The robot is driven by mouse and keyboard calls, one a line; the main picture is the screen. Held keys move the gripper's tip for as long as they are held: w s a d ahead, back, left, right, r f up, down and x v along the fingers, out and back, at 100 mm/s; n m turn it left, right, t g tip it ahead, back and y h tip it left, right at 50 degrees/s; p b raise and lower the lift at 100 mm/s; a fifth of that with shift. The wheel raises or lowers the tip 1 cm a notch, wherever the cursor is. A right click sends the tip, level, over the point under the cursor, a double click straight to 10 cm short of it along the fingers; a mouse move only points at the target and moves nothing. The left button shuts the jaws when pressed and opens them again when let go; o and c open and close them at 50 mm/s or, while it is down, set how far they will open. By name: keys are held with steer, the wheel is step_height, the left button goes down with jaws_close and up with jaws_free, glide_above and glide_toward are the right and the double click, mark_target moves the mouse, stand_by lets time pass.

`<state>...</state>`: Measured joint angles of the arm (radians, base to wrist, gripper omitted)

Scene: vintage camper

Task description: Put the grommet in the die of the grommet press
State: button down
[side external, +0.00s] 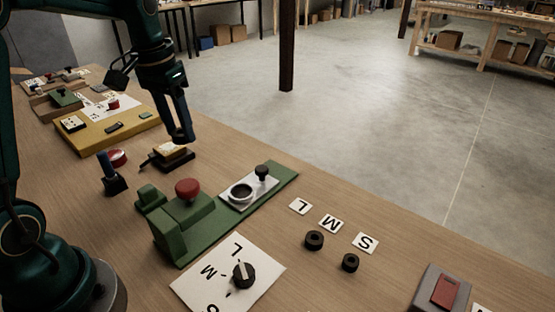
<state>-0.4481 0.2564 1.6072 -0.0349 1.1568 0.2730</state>
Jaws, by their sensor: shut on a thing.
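The grommet press is a green base (205,218) with a red knob (188,189) at its left end. Its die is a round metal ring (241,193) on a pale plate, with a small dark knob behind it. My gripper (182,139) is up and left of the die, pointing down, its fingertips close over a small block with a wooden top (170,152). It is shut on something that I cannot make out. Two black ring-shaped grommets lie on the table, one near card M (314,240) and one near card S (350,262). No black ring shows beside card L (300,206).
A size sheet with a dark dial (243,275) lies in front of the press. A grey box with a red switch (446,291) stands at lower right.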

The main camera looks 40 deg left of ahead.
steer(key=w+d+f, duration=0.1)
steer(key=d+f, duration=0.1)
steer(key=d, duration=0.1)
steer(key=w+d+f, duration=0.2)
steer(key=d, duration=0.1)
steer(key=w+d+f, duration=0.2)
steer(key=d, duration=0.1)
steer(key=shift+w+d+f, duration=0.2)
steer(key=shift+d+f, duration=0.15)
steer(key=shift+f, duration=2.1)
steer(key=shift+f, duration=0.15)
